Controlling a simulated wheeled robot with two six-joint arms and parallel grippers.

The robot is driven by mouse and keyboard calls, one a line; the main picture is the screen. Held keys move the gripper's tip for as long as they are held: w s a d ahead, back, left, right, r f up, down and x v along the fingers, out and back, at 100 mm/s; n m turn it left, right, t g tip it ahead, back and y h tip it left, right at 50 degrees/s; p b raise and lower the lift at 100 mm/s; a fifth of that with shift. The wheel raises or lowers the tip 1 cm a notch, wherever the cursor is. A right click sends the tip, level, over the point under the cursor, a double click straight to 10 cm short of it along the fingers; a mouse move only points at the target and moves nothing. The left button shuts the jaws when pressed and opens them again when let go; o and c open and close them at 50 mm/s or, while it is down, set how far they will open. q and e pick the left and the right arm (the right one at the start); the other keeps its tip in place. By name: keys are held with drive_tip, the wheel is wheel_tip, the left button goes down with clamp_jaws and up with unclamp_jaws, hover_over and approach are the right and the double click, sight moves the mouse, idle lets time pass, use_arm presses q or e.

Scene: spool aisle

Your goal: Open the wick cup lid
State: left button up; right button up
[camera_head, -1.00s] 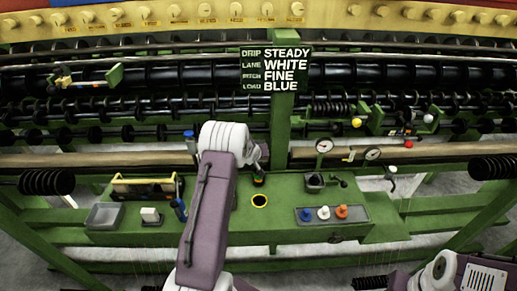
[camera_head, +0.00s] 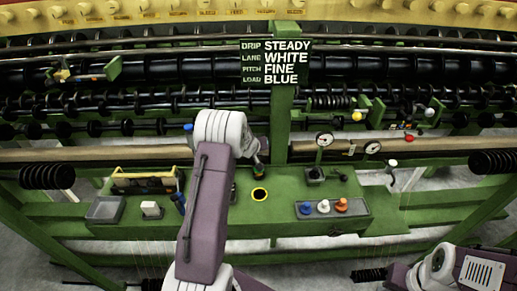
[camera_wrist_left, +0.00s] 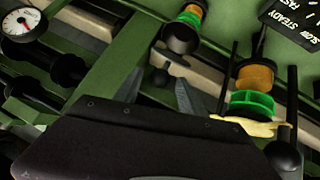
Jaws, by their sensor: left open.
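My left gripper (camera_head: 259,164) is over the green bench, mostly hidden behind my left forearm in the head view. In the left wrist view its grey fingers (camera_wrist_left: 202,98) are apart with nothing clearly between them. A dark cup (camera_wrist_left: 180,38) with green and orange bands lies beyond the fingers. An orange and green banded piece (camera_wrist_left: 253,92) is to their right, with a pale yellow piece below it. In the head view a small dark cup (camera_head: 314,174) with a side knob stands on the bench, right of the gripper. I cannot tell which part is the wick cup lid. My right gripper is out of view.
Gauges (camera_head: 324,140) and dark spool rollers stand behind. A sign (camera_head: 276,62) hangs above.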

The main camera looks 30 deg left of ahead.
use_arm(q)
drive_tip(key=v, duration=0.6)
drive_tip(key=shift+s+r, duration=0.2)
drive_tip(key=shift+s, duration=0.1)
